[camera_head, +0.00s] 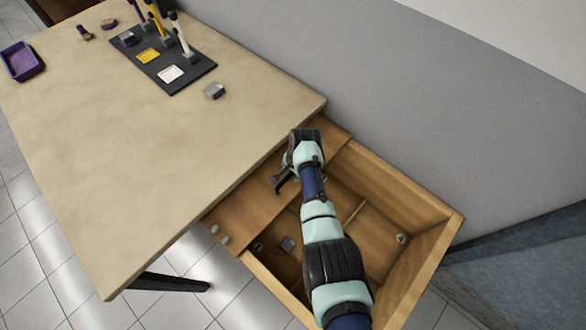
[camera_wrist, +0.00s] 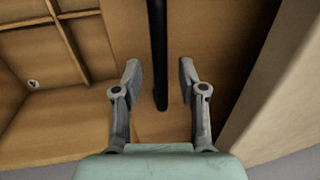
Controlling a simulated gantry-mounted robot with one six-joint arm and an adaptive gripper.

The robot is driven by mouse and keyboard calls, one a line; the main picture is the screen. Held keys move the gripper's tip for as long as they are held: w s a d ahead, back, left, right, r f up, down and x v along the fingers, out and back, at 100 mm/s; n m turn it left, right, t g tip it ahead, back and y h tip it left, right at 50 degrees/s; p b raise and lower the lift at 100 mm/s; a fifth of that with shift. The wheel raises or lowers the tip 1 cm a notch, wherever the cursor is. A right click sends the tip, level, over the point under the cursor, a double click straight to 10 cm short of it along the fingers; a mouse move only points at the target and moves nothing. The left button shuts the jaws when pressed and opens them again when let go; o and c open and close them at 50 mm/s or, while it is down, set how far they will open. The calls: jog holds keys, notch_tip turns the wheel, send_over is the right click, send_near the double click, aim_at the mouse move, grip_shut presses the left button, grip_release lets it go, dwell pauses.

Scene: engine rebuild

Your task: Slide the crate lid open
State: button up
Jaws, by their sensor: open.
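The wooden crate (camera_head: 433,220) stands beside the table, its divided inside largely uncovered. Its brown lid (camera_head: 240,208) covers the end next to the table edge; the lid also shows in the wrist view (camera_wrist: 225,40). A long black bar handle (camera_wrist: 158,45) runs along the lid. My gripper (camera_head: 280,182) is over the lid near the table edge. In the wrist view my gripper (camera_wrist: 160,74) is open, with one finger on each side of the bar's near end and visible gaps to both. My arm hides part of the crate in the head view.
The table (camera_head: 150,150) borders the lid closely; its edge also shows in the wrist view (camera_wrist: 285,85). A grey block (camera_head: 214,91), a dark mat (camera_head: 188,79) with upright tools and a purple tray (camera_head: 22,62) are on it. A grey wall (camera_head: 420,100) stands behind the crate.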

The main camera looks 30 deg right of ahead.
notch_tip(320, 180, up, 12)
jog(key=s, duration=0.2)
jog(key=shift+d+f, duration=0.2)
jog(key=shift+d, duration=0.15)
jog(key=shift+s, duration=0.1)
